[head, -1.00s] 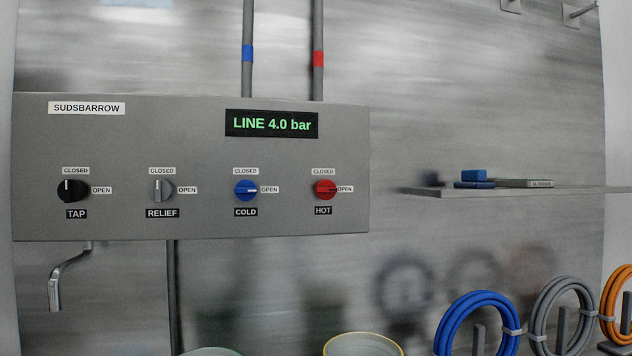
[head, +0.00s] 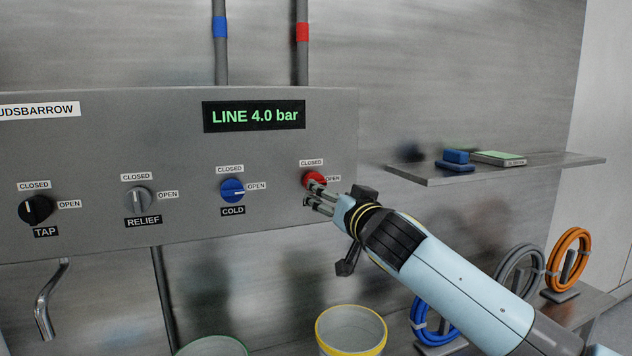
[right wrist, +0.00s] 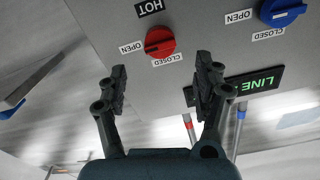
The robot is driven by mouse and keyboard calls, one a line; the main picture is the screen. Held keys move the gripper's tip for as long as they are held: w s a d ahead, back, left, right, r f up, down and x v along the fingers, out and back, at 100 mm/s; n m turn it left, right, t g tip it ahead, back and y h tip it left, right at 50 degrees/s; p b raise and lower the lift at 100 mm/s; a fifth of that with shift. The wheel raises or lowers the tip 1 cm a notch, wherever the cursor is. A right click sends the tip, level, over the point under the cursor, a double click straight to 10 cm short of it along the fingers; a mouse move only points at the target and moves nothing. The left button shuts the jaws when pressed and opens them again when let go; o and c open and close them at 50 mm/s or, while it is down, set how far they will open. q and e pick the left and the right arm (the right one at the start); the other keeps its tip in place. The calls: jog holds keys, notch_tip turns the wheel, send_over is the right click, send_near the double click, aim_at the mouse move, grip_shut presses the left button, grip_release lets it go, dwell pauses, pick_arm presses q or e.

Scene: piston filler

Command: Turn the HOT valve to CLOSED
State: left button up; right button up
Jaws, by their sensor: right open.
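The red HOT valve knob (head: 311,179) is on the grey panel, partly hidden behind my right gripper (head: 318,199) in the head view. In the right wrist view the HOT knob (right wrist: 160,42) shows whole. Its dark pointer mark faces the OPEN label, with the CLOSED label (right wrist: 167,60) at the side nearer my gripper. My right gripper (right wrist: 160,78) is open, its fingers apart and empty. The knob appears just beyond the fingertips, between their lines; I see no contact. My left gripper is not in view.
The blue COLD knob (head: 232,190) is left of HOT, pointing at OPEN. RELIEF (head: 138,200) and TAP (head: 35,210) knobs point at CLOSED. The display (head: 254,116) reads LINE 4.0 bar. A shelf (head: 430,180) is at right; a yellow-rimmed bucket (head: 350,330) stands below.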

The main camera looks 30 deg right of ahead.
jog(key=p+x, duration=0.1)
jog(key=x, duration=0.8)
jog(key=shift+f, duration=0.1)
jog(key=c, duration=1.2)
